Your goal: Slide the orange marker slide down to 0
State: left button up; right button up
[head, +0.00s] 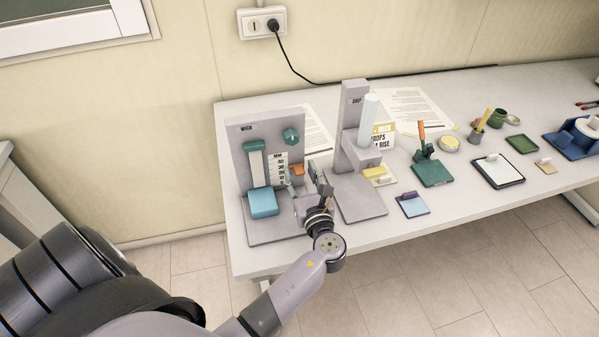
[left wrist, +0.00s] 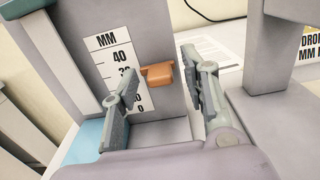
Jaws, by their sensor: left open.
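The orange marker slide (head: 297,170) sits on the right edge of the grey WICK stand (head: 262,129), beside the white MM scale (head: 278,168). In the left wrist view the orange marker slide (left wrist: 159,75) is at about the 30 mark, and the scale (left wrist: 124,75) reads 40 near the top and 0 at the bottom. My left gripper (head: 305,188) is just in front of the stand. Its two fingers (left wrist: 162,92) are spread apart, with the slide between and beyond them, and I see no contact. The lower scale marks are partly hidden by the left finger. My right gripper is not in view.
A blue block (head: 262,203) is on the WICK stand's left front. A green knob (head: 291,136) is above the slide. Several small items lie farther right on the table.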

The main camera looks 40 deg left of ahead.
pick_arm(q)
jog(key=shift+c, duration=0.2)
grip_shut()
dwell(0.6)
